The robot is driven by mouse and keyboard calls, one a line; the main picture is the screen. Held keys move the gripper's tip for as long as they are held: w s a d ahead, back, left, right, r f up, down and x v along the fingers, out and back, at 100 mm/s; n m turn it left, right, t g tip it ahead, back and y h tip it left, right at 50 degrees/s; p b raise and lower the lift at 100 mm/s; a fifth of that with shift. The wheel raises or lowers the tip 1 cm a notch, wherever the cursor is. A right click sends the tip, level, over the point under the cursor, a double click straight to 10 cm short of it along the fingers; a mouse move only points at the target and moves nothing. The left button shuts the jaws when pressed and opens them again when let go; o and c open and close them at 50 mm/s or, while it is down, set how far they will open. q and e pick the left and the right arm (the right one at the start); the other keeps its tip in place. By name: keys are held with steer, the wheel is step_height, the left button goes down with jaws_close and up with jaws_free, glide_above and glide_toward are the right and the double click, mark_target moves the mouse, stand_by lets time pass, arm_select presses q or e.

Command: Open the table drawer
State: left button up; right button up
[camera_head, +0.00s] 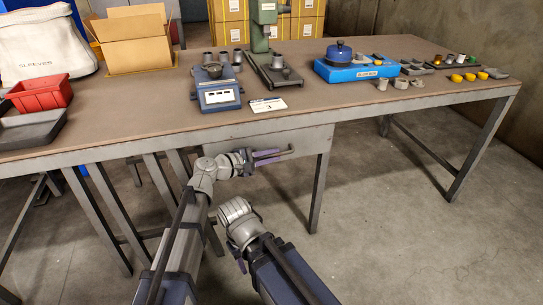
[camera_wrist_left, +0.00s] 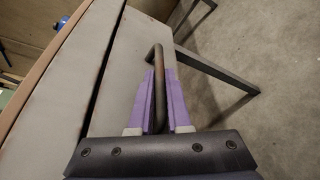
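The drawer (camera_head: 310,142) is a grey panel under the front edge of the table (camera_head: 150,108). Its face also shows in the left wrist view (camera_wrist_left: 122,55). I see no clear opening between it and the table rail. A dark bent bar handle (camera_wrist_left: 157,54) sticks out from the drawer face. My left gripper (camera_head: 270,157) is at the handle, with its purple fingers on either side of the bar, closed in close around it. In the left wrist view the bar runs between the fingertips (camera_wrist_left: 160,75).
On the table are a red bin (camera_head: 40,94), a cardboard box (camera_head: 135,42), a blue scale (camera_head: 216,95), a green press (camera_head: 264,40) and a blue block (camera_head: 345,72) with a round blue-topped part. Table legs stand below. The floor at front right is clear.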

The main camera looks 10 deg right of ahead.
arm_select(q)
jaws_close()
steer(key=shift+s, duration=0.15)
stand_by(0.9)
